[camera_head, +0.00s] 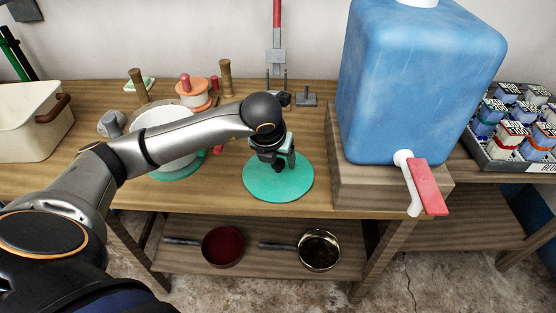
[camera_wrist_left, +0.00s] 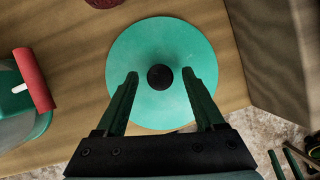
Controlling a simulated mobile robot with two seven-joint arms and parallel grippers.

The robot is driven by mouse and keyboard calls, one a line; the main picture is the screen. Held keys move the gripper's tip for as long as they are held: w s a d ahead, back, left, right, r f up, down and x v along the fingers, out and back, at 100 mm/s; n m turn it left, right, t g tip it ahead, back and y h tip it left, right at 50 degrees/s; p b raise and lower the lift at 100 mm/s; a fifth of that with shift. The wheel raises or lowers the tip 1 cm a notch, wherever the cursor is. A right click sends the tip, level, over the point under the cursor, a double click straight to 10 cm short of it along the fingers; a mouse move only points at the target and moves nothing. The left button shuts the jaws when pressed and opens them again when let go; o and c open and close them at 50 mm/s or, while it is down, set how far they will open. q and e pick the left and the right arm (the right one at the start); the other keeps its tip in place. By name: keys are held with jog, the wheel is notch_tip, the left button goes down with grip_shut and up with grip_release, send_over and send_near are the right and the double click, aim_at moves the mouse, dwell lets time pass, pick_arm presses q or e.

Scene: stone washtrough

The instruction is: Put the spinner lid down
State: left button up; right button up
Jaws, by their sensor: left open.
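The spinner lid (camera_head: 285,186) is a flat teal disc that appears to lie on the wooden table near its front edge. In the left wrist view the lid (camera_wrist_left: 135,55) shows a dark round knob (camera_wrist_left: 160,77) at its centre. My left gripper (camera_head: 278,164) is above the lid. In the left wrist view my left gripper (camera_wrist_left: 159,76) is open, with one finger on each side of the knob and visible gaps between. A white bowl with a teal base (camera_head: 168,160) stands left of the lid, partly hidden behind my left arm. My right gripper is out of view.
A large blue water container (camera_head: 415,85) with a red tap stands on a wooden block (camera_head: 385,184) right of the lid. Wooden pegs (camera_head: 225,78) and an orange-and-cream item (camera_head: 195,92) stand behind. A cream bin (camera_head: 25,130) is at left. Two pans (camera_head: 222,246) sit on the shelf below.

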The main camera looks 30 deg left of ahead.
pick_arm(q)
jog(key=v, duration=1)
jog(key=shift+p, duration=0.35)
jog(key=shift+s+d+r, duration=0.1)
jog(key=shift+r, duration=0.05)
